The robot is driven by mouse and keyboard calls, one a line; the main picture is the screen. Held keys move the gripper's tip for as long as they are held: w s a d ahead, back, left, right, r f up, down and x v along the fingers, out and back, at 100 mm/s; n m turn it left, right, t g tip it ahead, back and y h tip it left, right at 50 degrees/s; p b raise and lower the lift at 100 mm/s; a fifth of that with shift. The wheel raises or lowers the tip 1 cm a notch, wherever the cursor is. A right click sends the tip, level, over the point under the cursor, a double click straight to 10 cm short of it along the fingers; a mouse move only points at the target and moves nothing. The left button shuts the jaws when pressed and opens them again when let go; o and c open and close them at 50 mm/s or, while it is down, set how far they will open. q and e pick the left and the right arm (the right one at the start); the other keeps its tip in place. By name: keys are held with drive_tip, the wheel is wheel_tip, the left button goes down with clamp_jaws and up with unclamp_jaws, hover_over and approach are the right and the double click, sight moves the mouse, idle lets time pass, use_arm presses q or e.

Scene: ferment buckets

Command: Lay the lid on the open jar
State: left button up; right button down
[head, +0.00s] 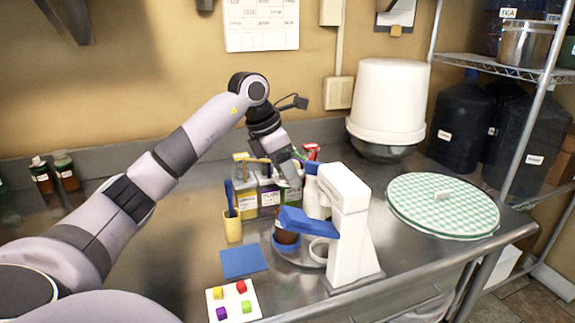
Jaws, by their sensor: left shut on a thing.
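My left arm reaches in from the left, and its dark gripper (292,177) points down over the crowded middle of the steel table. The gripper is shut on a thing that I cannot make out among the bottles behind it. I cannot pick out a small lid for certain. My right gripper is not in view.
Labelled containers (270,196) and a yellow cup (233,228) crowd the middle. A round green-checked cover (443,207) lies at right; a white bucket (388,95) is behind. A blue mat (244,262) and a card with coloured blocks (233,301) lie in front. The front left is fairly clear.

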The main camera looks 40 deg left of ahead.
use_arm(q)
drive_tip(key=shift+f+b, duration=0.4)
drive_tip(key=shift+f, duration=0.3)
wheel_tip(320, 180, down, 2)
drive_tip(key=shift+f+b, duration=0.2)
drive_tip(key=shift+b, duration=1)
drive_tip(key=shift+f, duration=0.65)
drive_tip(key=shift+f, duration=0.4)
drive_tip(key=shift+f+p, duration=0.15)
drive_tip(key=shift+p, duration=0.3)
idle(1.6)
drive_tip(key=o, duration=1.4)
drive_tip(key=shift+c, duration=0.2)
